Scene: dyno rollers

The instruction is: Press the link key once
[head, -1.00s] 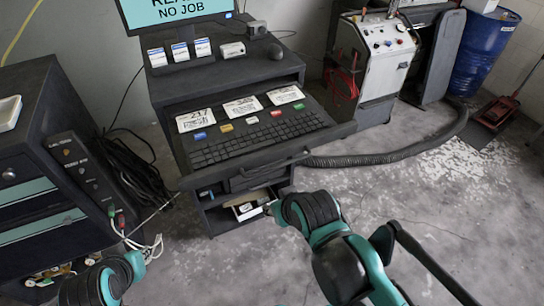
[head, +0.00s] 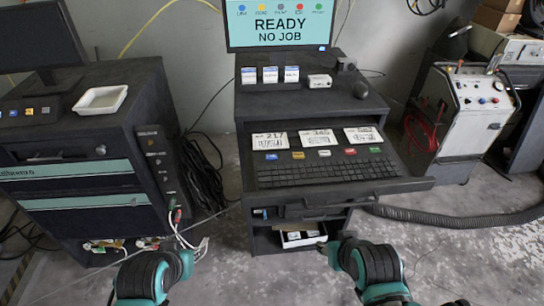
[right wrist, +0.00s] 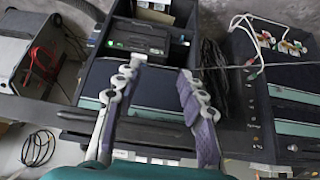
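The keyboard (head: 320,172) lies in the pulled-out drawer of the dark cabinet in the head view. Behind its black keys is a row of coloured keys: blue (head: 271,156), yellow (head: 298,155), white (head: 324,153), red (head: 350,151) and green (head: 377,150). The screen (head: 282,25) reads READY, NO JOB, above it coloured dots with labels too small to read surely. My right gripper (right wrist: 163,68) is open and empty in the right wrist view; in the head view it is below the drawer, apart from the keys. My left gripper (head: 200,248) is low, left of the cabinet; its fingers are unclear.
Printed cards (head: 317,138) stand behind the coloured keys. An open lower shelf (head: 300,238) holds small items. A cabinet with a white tray (head: 100,99) stands left, with loose cables beside it. A white machine (head: 465,110) and a hose (head: 460,218) are at right.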

